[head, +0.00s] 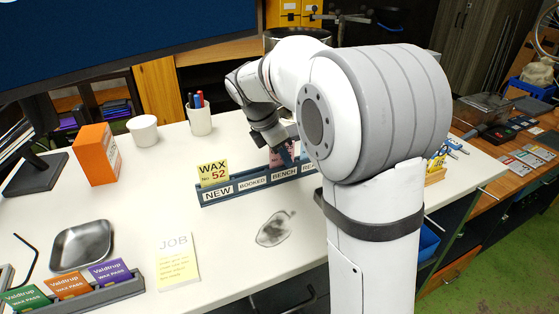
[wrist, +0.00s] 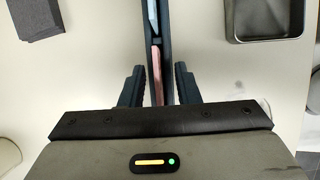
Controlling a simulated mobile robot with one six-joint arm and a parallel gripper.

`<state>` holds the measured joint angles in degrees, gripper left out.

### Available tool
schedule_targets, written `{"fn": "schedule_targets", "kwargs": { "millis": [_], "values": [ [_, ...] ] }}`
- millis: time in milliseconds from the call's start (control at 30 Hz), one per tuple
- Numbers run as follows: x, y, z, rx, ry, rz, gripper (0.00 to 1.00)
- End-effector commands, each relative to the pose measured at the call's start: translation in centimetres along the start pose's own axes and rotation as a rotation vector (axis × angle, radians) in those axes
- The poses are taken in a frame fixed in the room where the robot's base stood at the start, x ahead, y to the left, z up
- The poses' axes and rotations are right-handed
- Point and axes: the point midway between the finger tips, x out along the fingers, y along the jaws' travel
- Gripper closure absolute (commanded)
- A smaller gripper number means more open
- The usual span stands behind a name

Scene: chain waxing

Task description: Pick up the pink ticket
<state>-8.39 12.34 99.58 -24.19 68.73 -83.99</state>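The pink ticket (head: 276,159) stands in the dark slotted rack (head: 228,200), behind the BENCH label in the head view, partly hidden by my gripper (head: 286,152). In the wrist view the pink ticket (wrist: 157,75) shows as a thin upright edge in the rack. My gripper (wrist: 159,78) has its two dark fingers apart, one on each side of the ticket and rack, with a gap on both sides. It looks open and not touching the ticket. How far the fingers reach down beside the ticket I cannot tell.
A yellow WAX 52 ticket (head: 213,174) stands at the rack's NEW slot. A pale card edge (wrist: 153,18) shows further along the rack. A pen cup (head: 199,121), white cup (head: 143,130), orange box (head: 96,155), metal tray (head: 82,245) and JOB note (head: 177,262) sit around.

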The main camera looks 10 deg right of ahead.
Motion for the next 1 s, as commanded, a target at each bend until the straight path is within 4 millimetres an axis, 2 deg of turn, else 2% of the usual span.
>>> {"fn": "schedule_targets", "kwargs": {
  "millis": [200,533,1000],
  "values": [
    [0.06,0.0,0.02,0.001,0.0,0.001,0.73],
    [0.04,-0.01,0.06,0.001,0.0,0.001,1.0],
    [-0.01,-0.02,0.12,0.002,0.0,0.0,1.0]
  ]
}}
